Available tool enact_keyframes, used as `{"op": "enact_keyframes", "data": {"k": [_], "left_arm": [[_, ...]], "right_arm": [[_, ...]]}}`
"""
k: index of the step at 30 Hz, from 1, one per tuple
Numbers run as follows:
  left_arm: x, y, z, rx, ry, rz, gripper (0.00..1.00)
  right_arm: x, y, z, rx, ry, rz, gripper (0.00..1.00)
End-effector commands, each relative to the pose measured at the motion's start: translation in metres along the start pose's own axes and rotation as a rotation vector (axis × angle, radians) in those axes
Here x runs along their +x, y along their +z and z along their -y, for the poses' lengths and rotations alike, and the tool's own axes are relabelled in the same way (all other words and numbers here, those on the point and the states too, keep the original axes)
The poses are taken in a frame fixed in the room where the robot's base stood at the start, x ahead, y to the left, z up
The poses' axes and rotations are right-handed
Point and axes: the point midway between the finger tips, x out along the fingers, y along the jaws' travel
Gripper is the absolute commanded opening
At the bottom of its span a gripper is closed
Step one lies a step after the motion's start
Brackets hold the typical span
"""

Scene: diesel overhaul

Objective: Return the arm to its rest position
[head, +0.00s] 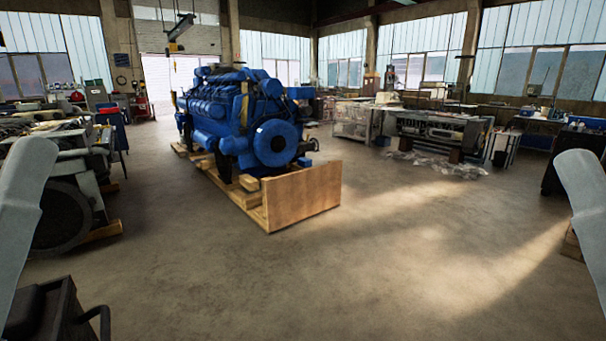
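Grey links of my own two arms show at the left and right edges of the head view. Neither gripper is in view, so I cannot see whether either holds anything. No arm touches anything that I can see.
A blue diesel engine (237,112) stands on a wooden pallet with an upright wooden panel (303,194) at its near end. Grey machinery (68,185) stands at the left. A dark cart (55,312) is at the lower left. The middle floor (380,260) is clear.

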Motion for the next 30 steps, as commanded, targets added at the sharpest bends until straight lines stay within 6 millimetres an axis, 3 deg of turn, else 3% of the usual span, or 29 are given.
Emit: {"op": "enact_keyframes", "data": {"k": [3, 8, 21, 25, 30], "left_arm": [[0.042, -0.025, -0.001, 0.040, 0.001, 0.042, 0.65], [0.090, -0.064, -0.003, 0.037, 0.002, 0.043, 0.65], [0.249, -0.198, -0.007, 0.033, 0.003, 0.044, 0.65], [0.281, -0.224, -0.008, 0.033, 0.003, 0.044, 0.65], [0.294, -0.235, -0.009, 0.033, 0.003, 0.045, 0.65]], "right_arm": [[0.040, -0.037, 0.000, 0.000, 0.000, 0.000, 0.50], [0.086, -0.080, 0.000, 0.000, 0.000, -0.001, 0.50], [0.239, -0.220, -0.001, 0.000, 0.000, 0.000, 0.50], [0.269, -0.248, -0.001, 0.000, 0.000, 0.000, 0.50], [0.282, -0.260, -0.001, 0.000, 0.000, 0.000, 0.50]]}}
